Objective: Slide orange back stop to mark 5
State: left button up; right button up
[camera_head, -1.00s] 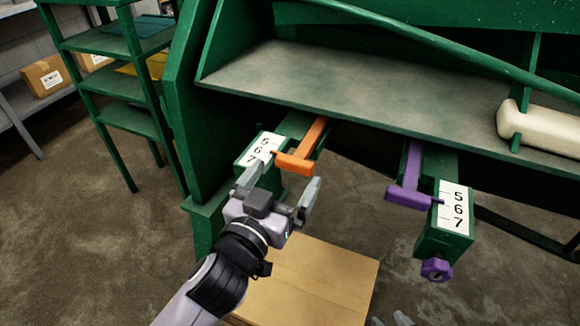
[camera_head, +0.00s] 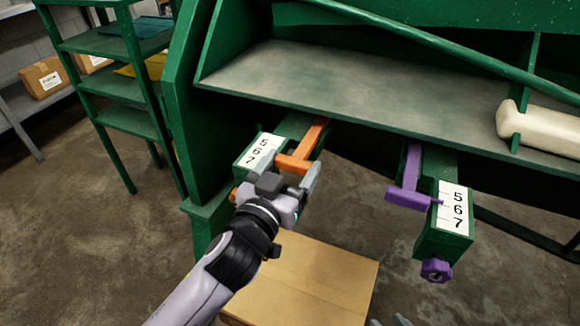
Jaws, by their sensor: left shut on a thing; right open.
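The orange back stop (camera_head: 295,163) is a T-shaped slide on the left green rail (camera_head: 243,171), beneath the machine's bed. A white scale (camera_head: 259,151) with marks 5, 6 and 7 lies beside it on the left. The stop's pointer is near the 6, but its exact reading is too small to tell. My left gripper (camera_head: 299,181) is shut on the front bar of the stop, and its fingers hide part of it. My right gripper (camera_head: 389,322) shows only as two separated grey tips at the bottom edge, open and empty.
A purple back stop (camera_head: 409,186) sits on the right rail with its own scale (camera_head: 453,208) and purple knob (camera_head: 436,269). An orange knob (camera_head: 233,195) partly shows behind my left gripper. The green bed (camera_head: 370,90) overhangs the rails.

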pick_arm(q)
jog(key=x, duration=0.3)
jog(key=shift+w, duration=0.1)
jog(key=shift+r, duration=0.15)
jog(key=o, duration=1.5)
jog(key=shift+w, duration=0.1)
jog(key=shift+c, duration=0.2)
jog(key=shift+d, duration=0.1)
jog(key=shift+v, duration=3.55)
